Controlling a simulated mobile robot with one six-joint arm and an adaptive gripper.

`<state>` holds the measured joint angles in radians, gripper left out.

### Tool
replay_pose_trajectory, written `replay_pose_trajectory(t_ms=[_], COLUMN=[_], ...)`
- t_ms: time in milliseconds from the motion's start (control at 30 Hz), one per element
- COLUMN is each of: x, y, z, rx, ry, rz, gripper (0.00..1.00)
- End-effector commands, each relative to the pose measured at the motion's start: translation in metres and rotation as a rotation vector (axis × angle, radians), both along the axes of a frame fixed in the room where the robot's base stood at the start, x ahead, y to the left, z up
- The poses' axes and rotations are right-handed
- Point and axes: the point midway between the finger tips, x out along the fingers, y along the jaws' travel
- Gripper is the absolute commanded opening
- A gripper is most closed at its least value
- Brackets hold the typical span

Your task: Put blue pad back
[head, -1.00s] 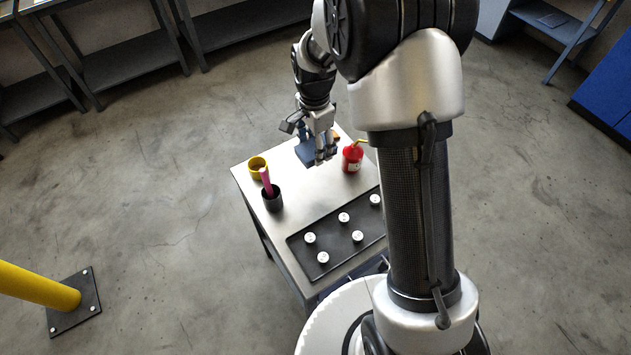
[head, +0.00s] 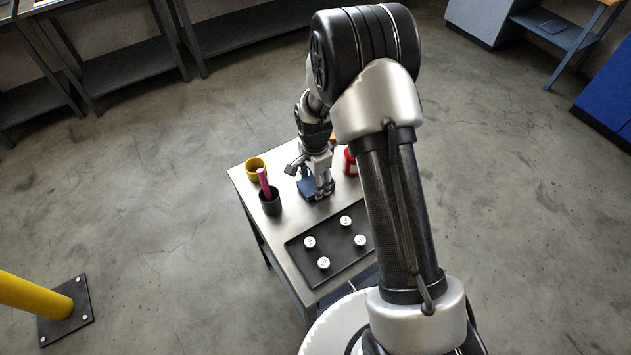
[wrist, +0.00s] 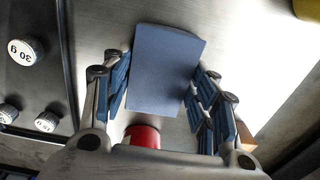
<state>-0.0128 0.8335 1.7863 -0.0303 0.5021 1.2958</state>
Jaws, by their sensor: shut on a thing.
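The blue pad (wrist: 165,70) is a flat blue slab between the fingers of my gripper (wrist: 160,78) in the wrist view. My gripper is shut on it, with fingers on its left and right sides. In the head view my gripper (head: 322,190) is low over the middle of the small metal table (head: 225,178), and part of the blue pad (head: 306,188) shows at its left. The fingers hide the rest. I cannot tell whether the pad touches the tabletop.
A red container (head: 350,163) stands behind my gripper, partly hidden by my arm. A yellow cup (head: 256,166) and a dark cup (head: 270,206) holding a pink stick (head: 264,180) stand at left. A black tray (head: 338,268) with several white weights (head: 324,263) lies in front.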

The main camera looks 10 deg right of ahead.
Motion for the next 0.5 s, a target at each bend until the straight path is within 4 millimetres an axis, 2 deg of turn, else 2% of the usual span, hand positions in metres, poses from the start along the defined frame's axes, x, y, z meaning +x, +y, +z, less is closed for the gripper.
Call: replay_pose_trajectory(t_ms=[233,267,500], x=[0.0000,-0.0001,-0.0001], y=[0.0000,0.0000,0.0000], z=[-0.0016,-0.0020,-0.0010], rx=[0.000,0.000,0.000], ry=[0.000,0.000,0.000], rz=[0.000,0.000,0.000], gripper=[0.28,0.54,0.70])
